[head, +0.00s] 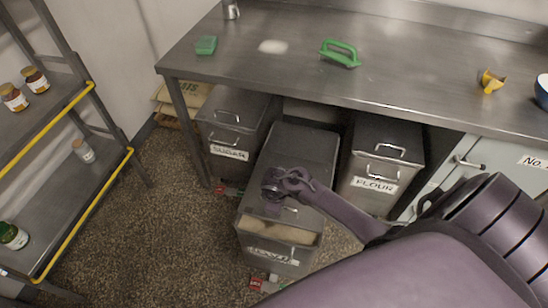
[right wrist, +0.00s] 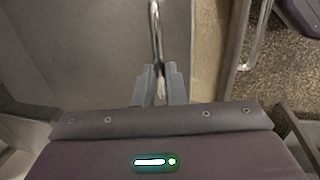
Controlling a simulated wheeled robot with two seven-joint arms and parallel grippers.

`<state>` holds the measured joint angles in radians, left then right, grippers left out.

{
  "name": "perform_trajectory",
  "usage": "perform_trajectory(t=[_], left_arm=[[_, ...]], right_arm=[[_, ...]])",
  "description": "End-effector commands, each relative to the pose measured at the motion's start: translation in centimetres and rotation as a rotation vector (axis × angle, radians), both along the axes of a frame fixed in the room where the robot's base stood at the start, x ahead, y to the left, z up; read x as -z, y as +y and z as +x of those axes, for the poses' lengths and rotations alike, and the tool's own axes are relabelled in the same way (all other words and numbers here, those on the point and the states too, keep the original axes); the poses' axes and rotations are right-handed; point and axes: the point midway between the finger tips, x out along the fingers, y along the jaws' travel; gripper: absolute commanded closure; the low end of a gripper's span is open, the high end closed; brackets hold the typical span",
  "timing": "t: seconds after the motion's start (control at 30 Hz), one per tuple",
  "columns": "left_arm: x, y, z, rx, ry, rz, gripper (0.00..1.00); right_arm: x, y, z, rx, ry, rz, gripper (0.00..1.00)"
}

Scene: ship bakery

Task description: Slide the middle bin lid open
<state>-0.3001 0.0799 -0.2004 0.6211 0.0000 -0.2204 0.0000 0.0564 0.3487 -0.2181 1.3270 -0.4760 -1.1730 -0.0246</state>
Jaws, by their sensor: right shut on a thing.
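The middle bin (head: 243,243) is a grey metal bin that stands out in front of the bench, between the sugar and flour bins. Its grey lid (head: 302,148) is slid partly back, and a strip of pale contents (head: 275,232) shows at the front. My right gripper (head: 282,204) is over the lid's front part. In the right wrist view its fingers (right wrist: 160,88) are shut on the lid's metal bar handle (right wrist: 155,30). My gripper hides most of the handle in the head view. The bin's front label is hard to read. My left gripper is not in view.
The sugar bin (head: 232,118) and flour bin (head: 376,170) stand on either side under the steel bench (head: 240,65). Small red and white items (head: 256,283) lie on the floor by the middle bin. A shelf rack (head: 62,215) stands at left, with clear floor between.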

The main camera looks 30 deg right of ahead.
Motion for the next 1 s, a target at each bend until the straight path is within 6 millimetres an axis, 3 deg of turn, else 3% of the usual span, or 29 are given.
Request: perform_trajectory(t=[0.3,0.5,0.7,1.0], left_arm=[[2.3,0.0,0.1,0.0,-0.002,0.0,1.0],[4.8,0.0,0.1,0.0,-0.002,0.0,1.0],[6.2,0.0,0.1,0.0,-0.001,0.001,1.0],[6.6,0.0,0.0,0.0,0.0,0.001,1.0]], right_arm=[[0.3,-7.6,6.6,0.007,-0.006,-0.002,1.0],[0.4,-11.2,9.7,0.005,-0.006,-0.002,1.0],[0.2,-13.3,11.4,0.005,-0.004,0.0,1.0],[0.0,-14.1,12.0,0.002,-0.001,-0.001,1.0]])
